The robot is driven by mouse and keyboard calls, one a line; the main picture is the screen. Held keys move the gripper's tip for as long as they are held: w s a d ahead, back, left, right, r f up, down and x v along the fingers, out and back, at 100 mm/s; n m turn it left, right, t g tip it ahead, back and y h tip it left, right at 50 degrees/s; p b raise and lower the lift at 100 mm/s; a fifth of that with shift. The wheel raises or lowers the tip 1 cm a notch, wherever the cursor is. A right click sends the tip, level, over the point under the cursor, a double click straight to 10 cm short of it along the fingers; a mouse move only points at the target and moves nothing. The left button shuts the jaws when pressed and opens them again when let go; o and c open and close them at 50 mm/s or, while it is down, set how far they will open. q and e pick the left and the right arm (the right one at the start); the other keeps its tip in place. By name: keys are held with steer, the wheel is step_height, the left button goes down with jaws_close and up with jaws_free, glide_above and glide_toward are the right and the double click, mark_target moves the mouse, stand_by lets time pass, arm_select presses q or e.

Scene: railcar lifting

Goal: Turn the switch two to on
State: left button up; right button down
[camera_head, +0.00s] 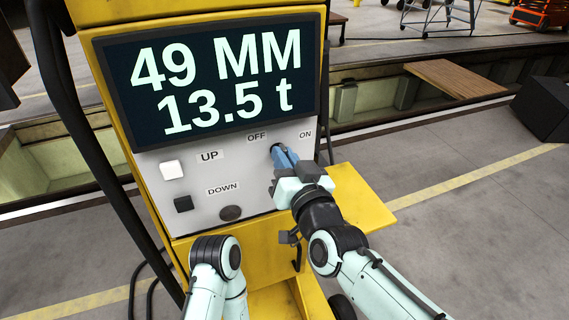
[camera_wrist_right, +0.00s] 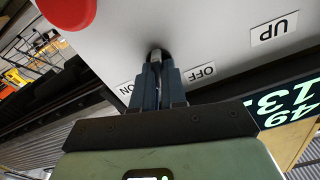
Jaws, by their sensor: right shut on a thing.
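The OFF/ON switch (camera_head: 276,147) sits on the grey control panel (camera_head: 215,190), right of the UP and DOWN buttons. My right gripper (camera_head: 283,156) is at this switch, with its blue fingers shut on the small knob and mostly hiding it. In the right wrist view the fingers (camera_wrist_right: 158,82) close around the dark round switch (camera_wrist_right: 158,54), between the OFF and ON labels. The knob's exact angle is hard to tell. My left arm shows at the bottom of the head view, but its gripper does not show.
A display (camera_head: 215,80) above reads 49 MM and 13.5 t. A white button (camera_head: 171,170) and a black button (camera_head: 183,204) are at the left. A red button (camera_wrist_right: 68,10) shows in the wrist view. A yellow shelf (camera_head: 362,200) juts out at the right.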

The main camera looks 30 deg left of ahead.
steer(key=m+b, duration=0.3)
steer(key=m, duration=0.5)
steer(key=shift+w+f+m, duration=0.1)
steer(key=shift+f+m, duration=0.05)
steer(key=shift+m, duration=0.15)
stand_by(0.5)
steer(key=c, duration=1.2)
jaws_free()
steer(key=shift+d, duration=0.1)
steer(key=b+v, duration=0.2)
steer(key=v, duration=1.1)
steer(key=shift+s, duration=0.2)
